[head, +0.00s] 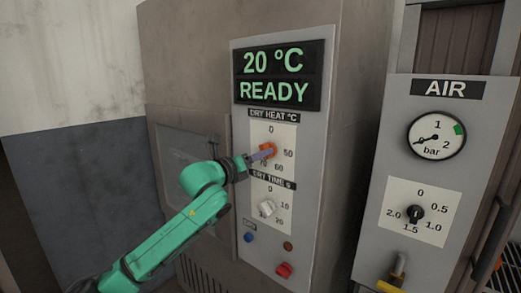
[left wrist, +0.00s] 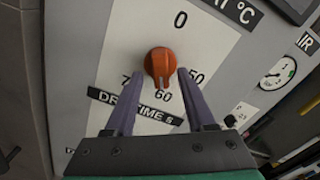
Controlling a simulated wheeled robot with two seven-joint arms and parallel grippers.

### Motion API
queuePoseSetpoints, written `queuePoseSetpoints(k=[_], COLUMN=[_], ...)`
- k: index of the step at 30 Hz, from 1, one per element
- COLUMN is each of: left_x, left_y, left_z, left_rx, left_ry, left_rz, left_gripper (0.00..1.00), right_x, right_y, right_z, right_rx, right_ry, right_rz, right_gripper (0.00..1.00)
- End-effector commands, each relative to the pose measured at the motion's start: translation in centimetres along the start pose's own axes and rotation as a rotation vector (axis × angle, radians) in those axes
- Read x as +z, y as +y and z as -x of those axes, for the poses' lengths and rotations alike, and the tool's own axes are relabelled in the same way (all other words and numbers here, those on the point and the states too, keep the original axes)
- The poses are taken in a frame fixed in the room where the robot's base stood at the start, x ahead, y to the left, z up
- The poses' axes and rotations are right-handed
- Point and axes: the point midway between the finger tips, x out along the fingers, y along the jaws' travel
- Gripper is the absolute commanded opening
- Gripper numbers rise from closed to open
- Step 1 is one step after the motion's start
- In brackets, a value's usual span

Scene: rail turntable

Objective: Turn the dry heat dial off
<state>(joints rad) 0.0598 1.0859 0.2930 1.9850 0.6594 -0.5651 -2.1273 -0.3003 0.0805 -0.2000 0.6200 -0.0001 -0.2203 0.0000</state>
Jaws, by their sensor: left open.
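The dry heat dial (head: 269,148) is an orange knob on a white scale plate of the grey cabinet, below the label DRY HEAT °C. In the left wrist view the dial (left wrist: 160,62) has a dark mark on its lower side, pointing down at about 60, with 0 above it. My left gripper (head: 261,155) is at the dial. In the left wrist view its purple fingers (left wrist: 160,76) are open, one on each side of the dial's lower part. I cannot tell whether they touch it. My right gripper is not in view.
The display (head: 276,77) reads 20 °C READY. A white dry time dial (head: 267,208) sits below, with a blue button (head: 248,237) and a red knob (head: 284,270) lower down. An air panel with a gauge (head: 436,134) and black dial (head: 414,213) stands to the right.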

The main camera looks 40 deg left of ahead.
Motion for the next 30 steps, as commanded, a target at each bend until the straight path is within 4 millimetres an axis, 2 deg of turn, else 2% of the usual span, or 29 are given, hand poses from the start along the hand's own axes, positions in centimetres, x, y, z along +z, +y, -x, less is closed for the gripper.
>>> queuePoseSetpoints(k=[9, 10, 12, 14, 23, 30], left_x=[-0.13, -0.13, -0.14, -0.14, -0.13, -0.10], left_y=[-0.02, -0.03, -0.03, -0.03, -0.04, -0.11], left_z=[-0.51, -0.50, -0.50, -0.49, -0.48, -0.49], left_rx=[-0.001, -0.001, -0.001, -0.001, -0.001, -0.001], left_ry=[0.001, 0.001, 0.002, 0.002, 0.002, 0.002], left_rz=[-0.001, -0.001, -0.001, -0.001, 0.010, 0.091], left_gripper=[0.55, 0.47, 0.21, 0.00, 0.00, 0.00], right_x=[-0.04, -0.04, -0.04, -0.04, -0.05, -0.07], right_y=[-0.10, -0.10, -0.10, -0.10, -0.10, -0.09], right_z=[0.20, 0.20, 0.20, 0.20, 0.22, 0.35], right_rx=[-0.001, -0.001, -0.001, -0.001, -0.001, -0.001], right_ry=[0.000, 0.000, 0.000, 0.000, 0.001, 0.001], right_rz=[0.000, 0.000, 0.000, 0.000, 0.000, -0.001], right_gripper=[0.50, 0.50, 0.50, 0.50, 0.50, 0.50])
